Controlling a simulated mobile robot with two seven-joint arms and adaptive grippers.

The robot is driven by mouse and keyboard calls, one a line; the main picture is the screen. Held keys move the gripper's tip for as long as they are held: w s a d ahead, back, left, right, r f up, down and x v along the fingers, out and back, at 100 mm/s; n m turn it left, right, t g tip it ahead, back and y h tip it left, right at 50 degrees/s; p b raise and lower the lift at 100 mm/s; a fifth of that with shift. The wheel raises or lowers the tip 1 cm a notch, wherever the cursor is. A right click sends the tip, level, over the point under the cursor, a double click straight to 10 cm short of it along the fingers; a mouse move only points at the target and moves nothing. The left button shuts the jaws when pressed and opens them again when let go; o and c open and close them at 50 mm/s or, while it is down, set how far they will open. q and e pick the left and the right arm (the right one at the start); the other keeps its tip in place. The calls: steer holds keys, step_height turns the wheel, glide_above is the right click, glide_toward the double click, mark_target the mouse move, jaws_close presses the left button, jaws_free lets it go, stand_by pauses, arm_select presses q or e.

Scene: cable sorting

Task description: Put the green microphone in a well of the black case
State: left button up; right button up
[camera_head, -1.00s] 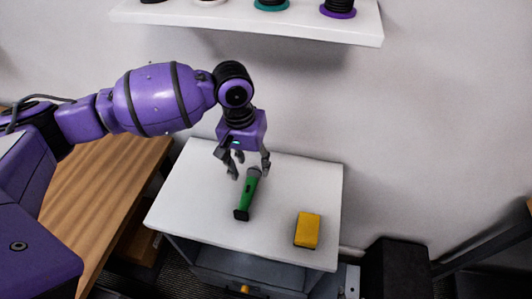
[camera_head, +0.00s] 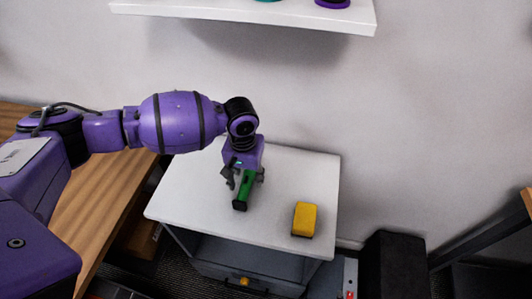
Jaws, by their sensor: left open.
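The green microphone (camera_head: 242,194) lies on the white top of a small cabinet (camera_head: 290,170). Its near dark end shows, while its head end is hidden under my left gripper. My left gripper (camera_head: 244,180) is open, pointing down, with its fingers on either side of the microphone's body. I cannot tell whether the fingers touch it. No black case with wells can be made out. My right gripper is not in view.
A yellow block (camera_head: 305,219) lies to the right of the microphone on the cabinet top. A wooden table (camera_head: 110,195) stands at the left. A white shelf (camera_head: 250,12) with a few round items hangs above. A dark box (camera_head: 394,266) stands on the floor at the right.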

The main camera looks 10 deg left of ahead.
arm_select(q)
jaws_close()
